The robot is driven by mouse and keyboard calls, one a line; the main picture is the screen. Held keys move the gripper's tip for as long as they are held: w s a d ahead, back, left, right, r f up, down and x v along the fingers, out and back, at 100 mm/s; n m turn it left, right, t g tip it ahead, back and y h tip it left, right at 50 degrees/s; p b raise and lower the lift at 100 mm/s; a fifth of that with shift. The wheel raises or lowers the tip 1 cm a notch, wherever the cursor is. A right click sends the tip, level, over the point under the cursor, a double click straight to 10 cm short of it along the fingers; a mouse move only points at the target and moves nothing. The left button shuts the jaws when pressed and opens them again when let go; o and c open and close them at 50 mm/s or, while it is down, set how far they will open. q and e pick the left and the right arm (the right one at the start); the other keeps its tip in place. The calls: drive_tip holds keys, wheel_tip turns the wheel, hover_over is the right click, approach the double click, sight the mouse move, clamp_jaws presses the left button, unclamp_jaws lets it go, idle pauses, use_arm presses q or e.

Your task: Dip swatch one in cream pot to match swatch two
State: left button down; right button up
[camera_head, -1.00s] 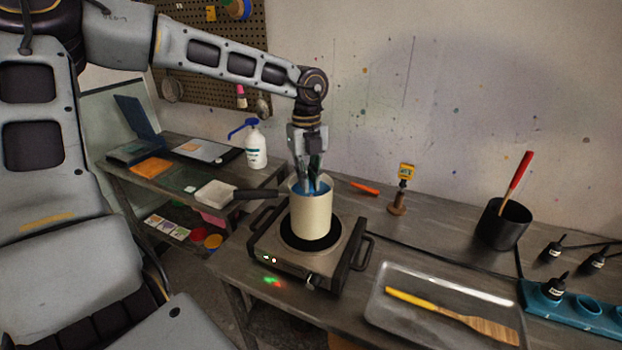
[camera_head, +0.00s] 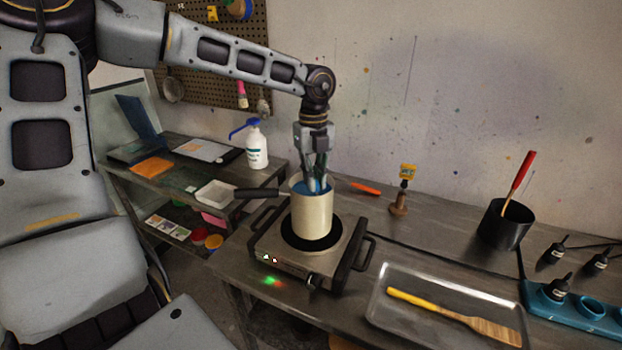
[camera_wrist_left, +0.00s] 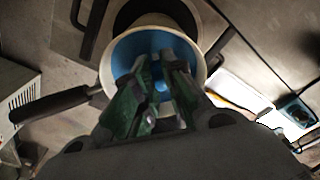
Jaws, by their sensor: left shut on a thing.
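The cream pot (camera_head: 312,218) stands upright on a hotplate (camera_head: 298,270), its dark handle (camera_head: 256,193) pointing left, with blue liquid inside. My left gripper (camera_head: 318,186) points down into the pot's mouth, its fingertips at the level of the rim. It is shut on a small blue thing, likely swatch one, which barely shows between the fingers. In the left wrist view, the fingers (camera_wrist_left: 158,90) reach over the pot's rim (camera_wrist_left: 107,72) and the blue liquid (camera_wrist_left: 138,45) surrounds their tips. I cannot make out swatch two for certain. My right gripper is not in view.
A metal tray (camera_head: 378,312) with a yellow-handled wooden spatula (camera_head: 470,322) lies at front right. A black cup (camera_head: 503,226) holds a red-handled tool. A small stand with a yellow tag (camera_head: 407,172) is behind. A white bottle (camera_head: 256,150) stands on the left shelf.

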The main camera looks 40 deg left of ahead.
use_arm(q)
drive_tip(key=shift+w, duration=0.15)
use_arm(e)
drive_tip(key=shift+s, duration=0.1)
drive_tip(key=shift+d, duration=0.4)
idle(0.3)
